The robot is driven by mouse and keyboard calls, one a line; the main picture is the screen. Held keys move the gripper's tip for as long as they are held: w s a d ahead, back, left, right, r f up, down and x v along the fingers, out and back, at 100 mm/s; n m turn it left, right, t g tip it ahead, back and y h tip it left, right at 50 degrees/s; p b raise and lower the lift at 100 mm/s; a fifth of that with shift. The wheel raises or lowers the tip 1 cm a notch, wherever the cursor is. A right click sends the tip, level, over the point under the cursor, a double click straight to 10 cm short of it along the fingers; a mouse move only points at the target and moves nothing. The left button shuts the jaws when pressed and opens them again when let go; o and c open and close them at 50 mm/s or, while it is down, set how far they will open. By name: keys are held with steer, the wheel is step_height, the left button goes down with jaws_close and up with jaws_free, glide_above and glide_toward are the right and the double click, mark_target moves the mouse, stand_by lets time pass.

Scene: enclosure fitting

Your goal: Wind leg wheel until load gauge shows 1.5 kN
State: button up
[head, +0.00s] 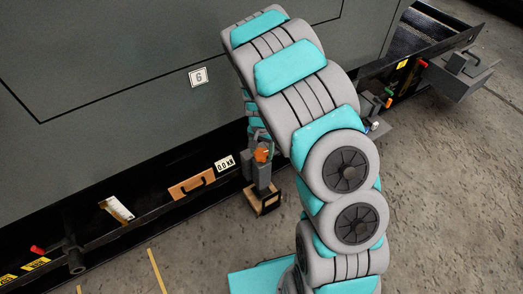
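The load gauge (225,163) is a small white plate on the enclosure's lower edge and appears to read 0.0 kN. Just right of it stands a grey jack leg (262,178) with its foot on a wooden block (267,203). An orange part (262,155), which looks like the leg wheel or its handle, sits at the top of the leg. My arm reaches down behind its own large links, and my gripper (257,136) is at the top of the leg, close to the orange part. Its fingers are too small and hidden to tell whether they grip it.
The grey enclosure (120,90) with a "6" plate (198,76) fills the upper left. A grey box (462,75) juts out at the upper right. Concrete floor (445,190) is clear at right.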

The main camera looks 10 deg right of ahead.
mark_target(261, 153)
steer(key=o, duration=0.4)
steer(key=shift+r, duration=0.15)
step_height(261, 153, up, 7)
steer(key=shift+r+b, duration=0.1)
steer(key=shift+b, duration=0.25)
steer(key=shift+r, duration=0.2)
stand_by(0.3)
